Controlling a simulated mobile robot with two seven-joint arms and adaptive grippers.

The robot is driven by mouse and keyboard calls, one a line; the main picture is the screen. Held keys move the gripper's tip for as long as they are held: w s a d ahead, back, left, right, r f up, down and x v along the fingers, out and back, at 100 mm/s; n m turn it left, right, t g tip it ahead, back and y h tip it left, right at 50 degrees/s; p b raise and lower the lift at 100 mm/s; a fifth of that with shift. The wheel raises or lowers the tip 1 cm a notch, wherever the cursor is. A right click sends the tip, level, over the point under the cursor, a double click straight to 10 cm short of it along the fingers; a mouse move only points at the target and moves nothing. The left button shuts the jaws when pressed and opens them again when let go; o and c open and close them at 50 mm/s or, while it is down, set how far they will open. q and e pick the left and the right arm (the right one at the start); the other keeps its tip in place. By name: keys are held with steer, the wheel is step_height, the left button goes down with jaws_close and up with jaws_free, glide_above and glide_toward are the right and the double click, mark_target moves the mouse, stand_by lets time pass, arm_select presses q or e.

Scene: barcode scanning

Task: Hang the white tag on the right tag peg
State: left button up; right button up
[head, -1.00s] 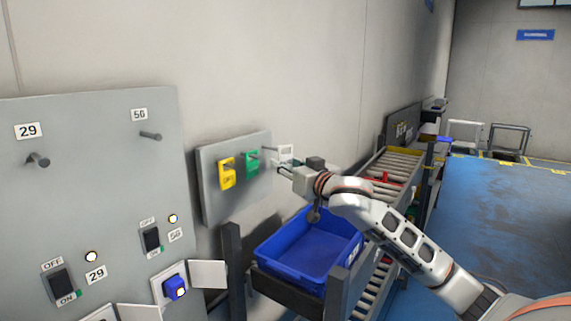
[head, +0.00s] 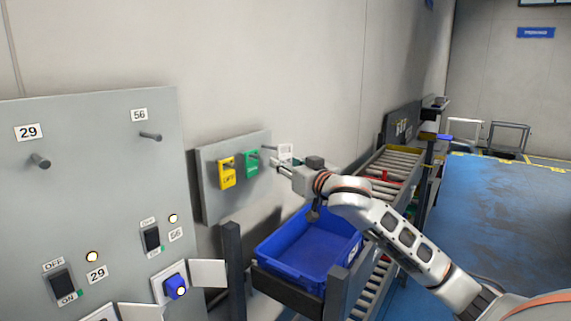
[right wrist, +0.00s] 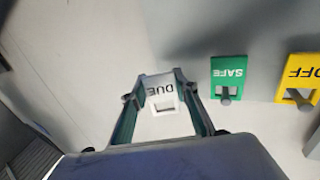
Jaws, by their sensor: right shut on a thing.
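The white tag (head: 285,150) is at the right end of the small grey tag board (head: 212,190). My right gripper (head: 279,164) is shut on it. A short stub of the right tag peg (head: 268,147) seems to show just left of the tag in the head view. I cannot tell whether the peg passes through the window. My left gripper is out of view.
A yellow tag (head: 227,174) and a green tag (head: 251,162) hang on the board's other pegs. A blue crate (head: 290,270) stands below my right arm, with a roller conveyor (head: 395,161) behind. A grey switch panel (head: 95,190) is at the left.

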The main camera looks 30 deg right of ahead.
steer(key=shift+w+a+r, duration=0.1)
steer(key=shift+w+a, duration=0.15)
steer(key=shift+w, duration=0.35)
steer(key=shift+w+a+f, duration=0.1)
steer(key=shift+w+a, duration=0.15)
steer(key=shift+w, duration=0.4)
steer(key=shift+w+a+r, duration=0.1)
steer(key=shift+w+a, duration=0.15)
steer(key=shift+w, duration=0.35)
stand_by(1.6)
steer(key=shift+a+f, duration=0.1)
steer(key=shift+f, duration=0.2)
stand_by(0.3)
steer(key=o, duration=1)
steer(key=shift+o, duration=1.1)
steer(key=shift+w+a, duration=0.1)
steer(key=shift+w, duration=0.1)
steer(key=shift+s, duration=0.1)
glide_toward(266, 158)
steer(key=shift+s+d+r, duration=0.1)
steer(key=shift+s+d, duration=0.7)
steer(key=shift+d, duration=0.2)
steer(key=shift+s+d, duration=0.8)
steer(key=shift+d, duration=0.2)
